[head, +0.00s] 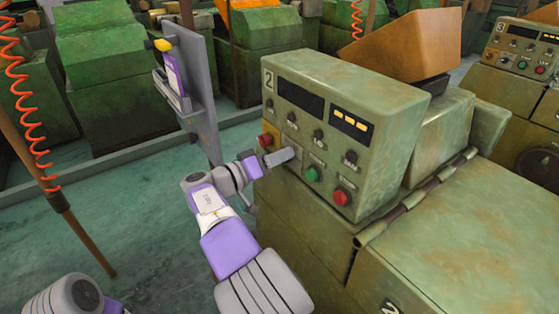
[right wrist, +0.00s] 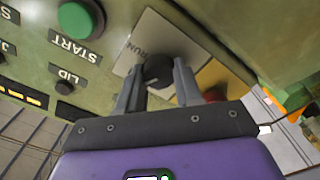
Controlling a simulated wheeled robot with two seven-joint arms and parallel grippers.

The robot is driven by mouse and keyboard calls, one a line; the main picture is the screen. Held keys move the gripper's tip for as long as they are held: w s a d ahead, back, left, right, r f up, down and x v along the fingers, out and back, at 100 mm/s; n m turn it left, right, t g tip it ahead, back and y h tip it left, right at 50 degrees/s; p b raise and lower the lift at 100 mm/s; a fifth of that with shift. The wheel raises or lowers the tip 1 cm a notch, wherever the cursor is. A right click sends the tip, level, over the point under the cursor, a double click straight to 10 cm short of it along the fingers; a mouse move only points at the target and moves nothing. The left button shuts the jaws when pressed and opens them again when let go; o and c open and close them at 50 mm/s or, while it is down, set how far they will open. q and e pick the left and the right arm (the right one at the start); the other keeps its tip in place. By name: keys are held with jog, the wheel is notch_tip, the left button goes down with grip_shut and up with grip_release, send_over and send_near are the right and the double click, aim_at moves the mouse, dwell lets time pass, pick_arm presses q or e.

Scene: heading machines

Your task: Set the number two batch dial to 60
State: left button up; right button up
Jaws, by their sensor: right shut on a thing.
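The green control box (head: 335,80) marked 2 has a row of small black knobs (head: 318,136) on its face. No label that I can read says batch. My right gripper (head: 288,156) is at the lower row, left of the green button (head: 312,173). In the right wrist view, its fingers (right wrist: 157,86) are shut on a black knob (right wrist: 158,70), one on each side. The knob sits on a pale plate (right wrist: 152,38) marked RUN. The knob is hidden in the head view. My left gripper is out of view.
A red button (head: 342,196) is right of the green one. Another red button on yellow (head: 266,140) is close left of my right gripper. A grey post panel (head: 190,75) stands left of the box. Another control box (head: 520,50) is at far right.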

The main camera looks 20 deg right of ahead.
dwell(0.3)
jog(key=o, duration=1)
jog(key=shift+o, duration=0.2)
jog(key=p+v, duration=0.2)
jog(key=v, duration=0.5)
jog(key=shift+s+a, duration=0.15)
jog(key=shift+a, duration=0.15)
